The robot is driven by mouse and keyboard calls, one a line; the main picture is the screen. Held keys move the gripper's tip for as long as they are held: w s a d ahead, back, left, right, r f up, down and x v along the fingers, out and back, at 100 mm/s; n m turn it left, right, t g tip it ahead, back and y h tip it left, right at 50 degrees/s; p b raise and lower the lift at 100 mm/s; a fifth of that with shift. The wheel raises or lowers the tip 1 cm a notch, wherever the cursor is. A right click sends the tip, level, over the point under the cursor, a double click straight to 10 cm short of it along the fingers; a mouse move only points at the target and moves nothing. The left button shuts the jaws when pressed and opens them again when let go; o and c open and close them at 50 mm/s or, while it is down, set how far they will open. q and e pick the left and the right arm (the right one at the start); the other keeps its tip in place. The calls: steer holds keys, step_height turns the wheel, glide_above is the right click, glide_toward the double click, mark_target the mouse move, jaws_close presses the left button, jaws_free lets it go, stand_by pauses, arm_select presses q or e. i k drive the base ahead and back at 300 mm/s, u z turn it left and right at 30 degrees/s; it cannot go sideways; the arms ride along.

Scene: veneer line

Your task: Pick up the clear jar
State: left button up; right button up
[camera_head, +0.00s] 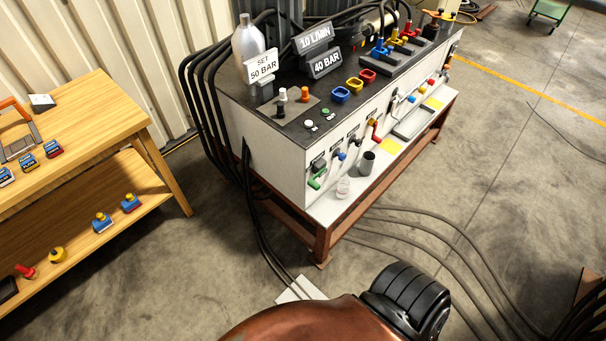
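A small clear jar (343,187) stands on the white lower ledge of the control bench, near the ledge's front left end. A dark grey cup (367,163) stands just behind it to the right, close to the jar. The jar looks upright and nothing covers it. Neither of my grippers shows in the head view. A copper-coloured and black part at the bottom edge looks like my own arm, well in front of the bench and apart from the jar.
The control bench (276,150) carries levers, coloured blocks, signs and a silver bottle (248,42). A green-handled lever (316,178) is left of the jar. Black hoses (440,225) run over the floor. A wooden shelf table (95,110) stands at left.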

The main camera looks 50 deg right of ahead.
mark_target(343, 184)
steer(key=z, duration=0.15)
steer(key=i, duration=1.15)
steer(key=z, duration=1.25)
steer(key=i, duration=0.75)
steer(key=z, duration=0.55)
